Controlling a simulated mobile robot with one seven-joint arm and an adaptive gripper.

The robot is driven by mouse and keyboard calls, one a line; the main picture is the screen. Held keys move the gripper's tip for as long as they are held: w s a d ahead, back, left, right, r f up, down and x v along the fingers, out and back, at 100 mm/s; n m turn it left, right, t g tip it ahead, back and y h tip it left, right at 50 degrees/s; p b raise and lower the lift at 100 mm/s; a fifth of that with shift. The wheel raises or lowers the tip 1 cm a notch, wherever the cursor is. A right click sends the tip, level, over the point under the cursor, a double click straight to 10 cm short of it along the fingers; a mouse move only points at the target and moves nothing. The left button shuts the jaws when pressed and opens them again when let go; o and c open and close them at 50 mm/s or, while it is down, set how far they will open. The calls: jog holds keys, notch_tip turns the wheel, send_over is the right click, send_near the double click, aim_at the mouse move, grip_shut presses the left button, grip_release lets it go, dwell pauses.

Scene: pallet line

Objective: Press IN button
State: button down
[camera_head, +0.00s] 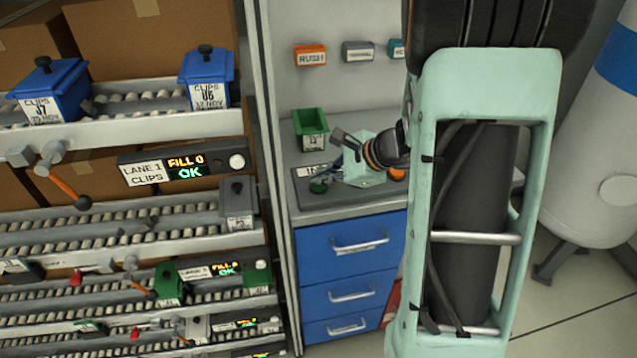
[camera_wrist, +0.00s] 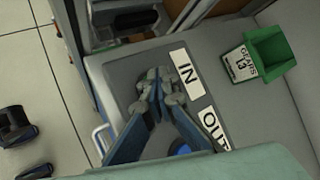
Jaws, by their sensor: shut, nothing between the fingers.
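A grey button panel (camera_head: 303,194) lies on the counter. In the wrist view the panel (camera_wrist: 120,82) carries a white IN label (camera_wrist: 187,73) and a white OUT label (camera_wrist: 213,128). My gripper (camera_head: 326,180) is shut and empty, with its fingertips close by the green button. In the wrist view my fingertips (camera_wrist: 155,78) are beside the IN label and hide the button there. I cannot tell whether they touch it.
A green bin (camera_head: 311,128) stands on the counter behind the panel; it also shows in the wrist view (camera_wrist: 270,52). Blue drawers (camera_head: 345,252) are below the counter. Roller lanes with blue bins (camera_head: 207,80) fill the left. A white tank (camera_head: 595,140) stands at the right.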

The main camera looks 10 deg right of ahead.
aim_at(321, 186)
jog(key=shift+r+p, duration=0.45)
jog(key=shift+r, duration=0.35)
jog(key=shift+r+p, duration=1.9)
jog(key=shift+r, duration=0.7)
jog(key=shift+w+f, duration=0.1)
